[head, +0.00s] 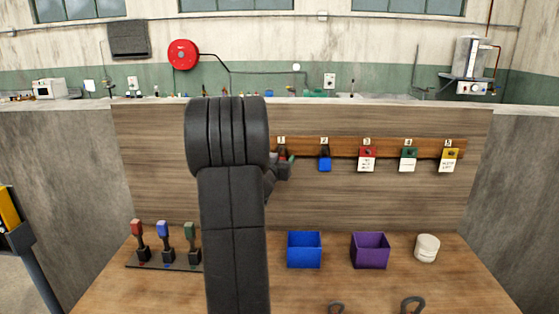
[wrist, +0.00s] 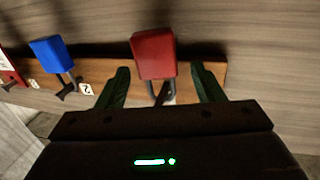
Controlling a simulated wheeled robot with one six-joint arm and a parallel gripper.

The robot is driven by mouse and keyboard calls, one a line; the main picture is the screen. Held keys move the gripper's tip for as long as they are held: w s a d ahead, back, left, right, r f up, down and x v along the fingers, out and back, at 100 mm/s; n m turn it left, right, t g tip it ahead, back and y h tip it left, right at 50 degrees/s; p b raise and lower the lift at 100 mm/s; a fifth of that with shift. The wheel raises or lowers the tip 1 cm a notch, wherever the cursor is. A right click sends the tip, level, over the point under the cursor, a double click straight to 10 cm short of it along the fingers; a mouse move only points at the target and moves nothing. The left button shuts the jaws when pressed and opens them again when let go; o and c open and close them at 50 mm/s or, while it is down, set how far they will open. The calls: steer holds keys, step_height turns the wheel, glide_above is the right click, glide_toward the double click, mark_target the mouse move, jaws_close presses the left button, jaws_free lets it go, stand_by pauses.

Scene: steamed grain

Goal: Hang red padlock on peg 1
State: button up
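The red padlock (wrist: 153,55) is in the wrist view, its shackle towards the peg on the wooden rail (wrist: 212,74). It appears to hang there, in line with the blue padlock's hanging pose; the exact contact at the peg is hidden by my gripper. My gripper (wrist: 160,69) has its two dark green fingers spread, one on each side of the padlock, with gaps to it. In the head view my gripper (head: 287,161) is at the rail below label 1 (head: 281,140), and my arm hides part of that area.
A blue padlock (head: 325,164) hangs on peg 2. Tagged red (head: 367,153), green (head: 408,154) and yellow (head: 450,153) locks hang on pegs 3 to 5. A blue bin (head: 304,265), a purple bin (head: 371,266) and a white jar (head: 427,248) stand on the bench.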

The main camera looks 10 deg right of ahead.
steer(key=b+v, duration=0.2)
steer(key=v, duration=1.2)
steer(key=shift+w, duration=0.25)
steer(key=p+x, duration=0.2)
steer(key=x, duration=1.1)
steer(key=shift+d, duration=0.1)
steer(key=shift+w+d+r, duration=0.1)
steer(key=shift+w+r, duration=0.05)
steer(key=shift+w, duration=0.05)
steer(key=shift+s+r, duration=0.25)
steer(key=shift+s, duration=0.2)
